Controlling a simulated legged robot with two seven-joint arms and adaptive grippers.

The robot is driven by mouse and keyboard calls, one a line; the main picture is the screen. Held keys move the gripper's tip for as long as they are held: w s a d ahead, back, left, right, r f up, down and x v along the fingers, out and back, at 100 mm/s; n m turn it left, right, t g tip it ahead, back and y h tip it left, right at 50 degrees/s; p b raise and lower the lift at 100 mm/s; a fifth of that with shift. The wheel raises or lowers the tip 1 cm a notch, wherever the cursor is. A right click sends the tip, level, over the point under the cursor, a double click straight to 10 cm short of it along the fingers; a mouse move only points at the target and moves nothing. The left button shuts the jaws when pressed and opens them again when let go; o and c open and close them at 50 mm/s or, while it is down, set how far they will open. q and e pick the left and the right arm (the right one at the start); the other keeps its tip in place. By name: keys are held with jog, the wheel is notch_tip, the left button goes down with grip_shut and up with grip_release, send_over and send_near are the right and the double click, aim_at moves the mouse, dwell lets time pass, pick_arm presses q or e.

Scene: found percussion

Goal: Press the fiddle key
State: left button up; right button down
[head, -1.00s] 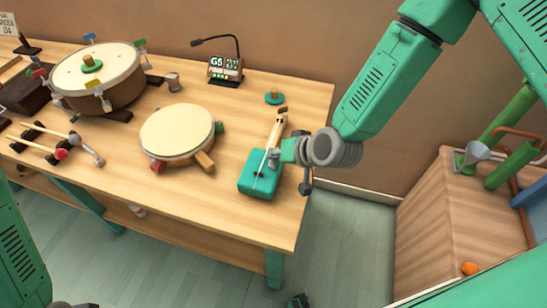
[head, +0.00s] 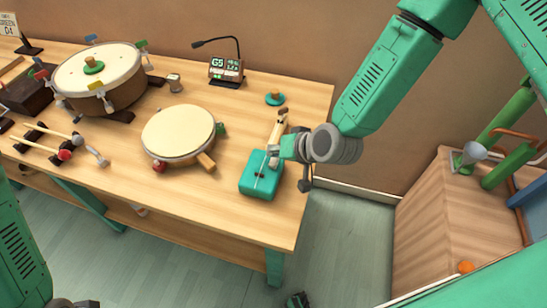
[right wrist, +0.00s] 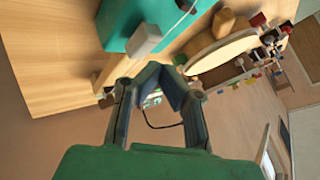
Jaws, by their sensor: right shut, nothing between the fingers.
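The fiddle is a teal box (head: 262,178) with a pale wooden neck (head: 278,128) and a thin string, on the right end of the table. A dark and grey crank-like part (head: 305,178) hangs at its right side. My right gripper (head: 274,152) is over the neck end of the box, shut and empty. In the right wrist view the fingertips (right wrist: 153,72) meet below the teal box (right wrist: 120,22). A pale grey block (right wrist: 145,39) shows at the box edge, apart from the fingertips in that picture; whether it is the key, I cannot tell.
A round cream drum (head: 178,132) sits left of the fiddle, and a larger brown drum (head: 98,75) farther left. A small display (head: 225,70) with a lamp-like stalk stands behind. Mallets (head: 60,140) lie at the left. A wooden cabinet (head: 450,215) stands right, across a gap.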

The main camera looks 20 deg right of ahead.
aim_at(274, 160)
jog(key=shift+r+p, duration=2.05)
jog(key=shift+r, duration=0.55)
jog(key=shift+f, duration=0.1)
dwell(0.7)
